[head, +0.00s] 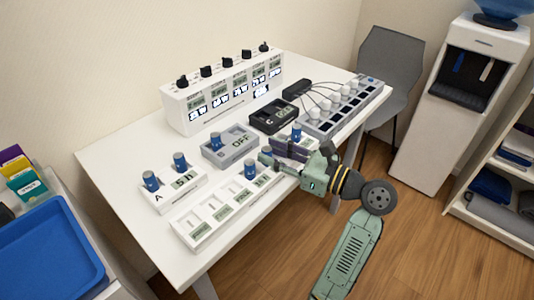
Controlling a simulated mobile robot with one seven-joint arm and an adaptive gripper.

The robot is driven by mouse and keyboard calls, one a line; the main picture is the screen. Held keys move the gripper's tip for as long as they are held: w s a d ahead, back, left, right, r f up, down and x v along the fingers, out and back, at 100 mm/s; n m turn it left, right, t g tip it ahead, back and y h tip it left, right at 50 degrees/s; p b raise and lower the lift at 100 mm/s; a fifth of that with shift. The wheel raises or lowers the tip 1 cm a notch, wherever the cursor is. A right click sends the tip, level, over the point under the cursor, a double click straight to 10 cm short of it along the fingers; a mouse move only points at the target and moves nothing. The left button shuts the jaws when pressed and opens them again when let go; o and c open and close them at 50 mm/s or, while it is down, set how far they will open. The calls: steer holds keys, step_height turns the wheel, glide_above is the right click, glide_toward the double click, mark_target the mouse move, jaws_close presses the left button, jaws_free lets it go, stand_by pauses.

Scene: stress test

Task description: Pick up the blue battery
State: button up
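Several blue batteries stand upright on the white table (115,160) in the head view. Two are in the white module marked A, one at its left (151,181) and one at its right (180,162). One battery (216,141) is on the grey module with the OFF display. Another battery (251,168) stands in the long white tray (195,238) at the front. One more battery (296,134) stands behind my gripper (267,157). My green gripper points left over the tray's right end, close to the tray's battery. Its fingers are too small to tell open from shut.
A white box with black knobs (215,98) stands at the back. A black module (273,116) and a wired panel (343,105) are at the right. A grey chair (390,60) and water dispenser (465,95) stand beyond. A blue tray (45,250) is at the left.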

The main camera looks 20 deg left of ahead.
steer(key=shift+w+a, duration=0.2)
steer(key=shift+a, duration=0.85)
jaws_close()
